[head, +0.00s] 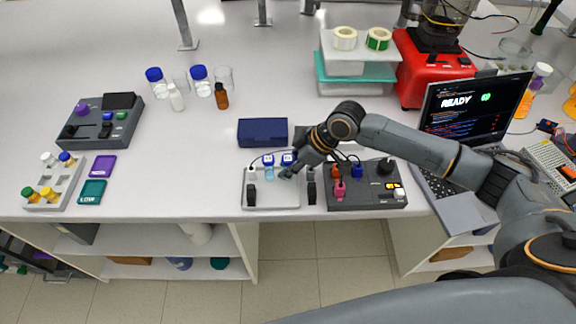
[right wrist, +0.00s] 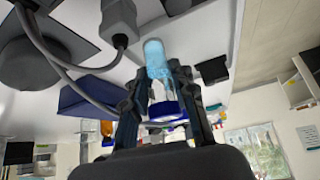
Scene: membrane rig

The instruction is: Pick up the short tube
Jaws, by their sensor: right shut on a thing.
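In the head view two blue-capped tubes with light-blue contents stand side by side at the pale tray (head: 258,199): a left one (head: 269,173) and a right one (head: 288,159). My right gripper (head: 290,173) is at the right one. In the right wrist view its fingers (right wrist: 157,82) are shut on a short tube (right wrist: 157,58) with a light-blue end and a blue cap (right wrist: 165,111). The tube's light-blue end is close to the pale tray surface; I cannot tell whether they touch. My left gripper is not in view.
A dark control box (head: 366,198) with coloured plugs and cables sits right of the tray. A dark blue case (head: 262,132) lies behind it. A laptop (head: 470,115) stands at the right.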

